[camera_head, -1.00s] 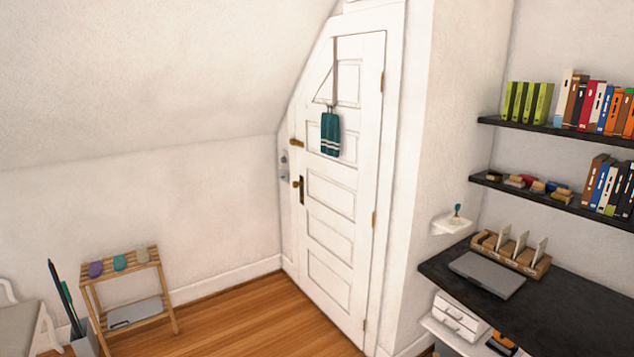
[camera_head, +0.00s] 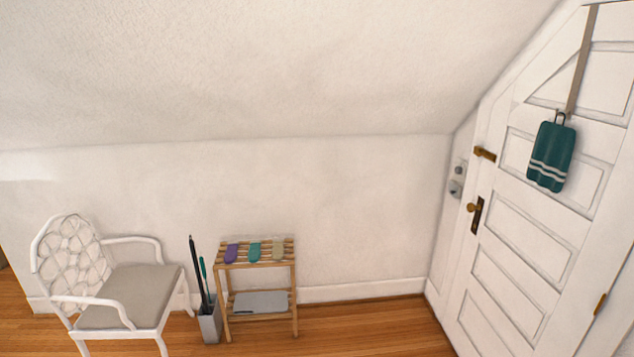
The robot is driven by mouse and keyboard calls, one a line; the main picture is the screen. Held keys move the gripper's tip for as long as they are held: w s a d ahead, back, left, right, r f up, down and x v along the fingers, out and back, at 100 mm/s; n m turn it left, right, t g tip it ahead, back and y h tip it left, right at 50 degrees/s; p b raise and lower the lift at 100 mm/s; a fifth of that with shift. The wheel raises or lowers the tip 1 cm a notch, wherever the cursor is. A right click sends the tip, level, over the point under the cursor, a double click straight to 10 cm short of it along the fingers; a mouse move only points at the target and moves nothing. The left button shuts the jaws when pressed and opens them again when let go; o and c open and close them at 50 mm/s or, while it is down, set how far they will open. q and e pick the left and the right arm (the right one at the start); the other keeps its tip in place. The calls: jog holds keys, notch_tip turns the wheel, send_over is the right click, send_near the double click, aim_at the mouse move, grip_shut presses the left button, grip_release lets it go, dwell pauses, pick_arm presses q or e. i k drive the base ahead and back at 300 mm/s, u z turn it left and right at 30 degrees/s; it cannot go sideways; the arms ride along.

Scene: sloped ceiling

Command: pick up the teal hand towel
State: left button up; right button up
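The teal hand towel (camera_head: 551,157) hangs at the right of the head view, against the white door (camera_head: 520,235). It has two pale stripes near its lower edge. It hangs from a small dark hook at the end of a long strap (camera_head: 581,62) that runs down from the upper part of the door. Neither of my grippers shows in the view.
A wooden rack (camera_head: 256,284) stands by the wall with purple, teal and beige items on top and a grey flat item below. A grey bin (camera_head: 209,324) with long sticks and a white armchair (camera_head: 115,282) stand left of it. Wooden floor (camera_head: 370,330) is clear before the door.

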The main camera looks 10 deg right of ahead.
aim_at(553, 147)
jog(key=u, duration=0.05)
jog(key=i, duration=1.6)
jog(key=z, duration=1.1)
jog(key=i, duration=1)
jog(key=z, duration=0.95)
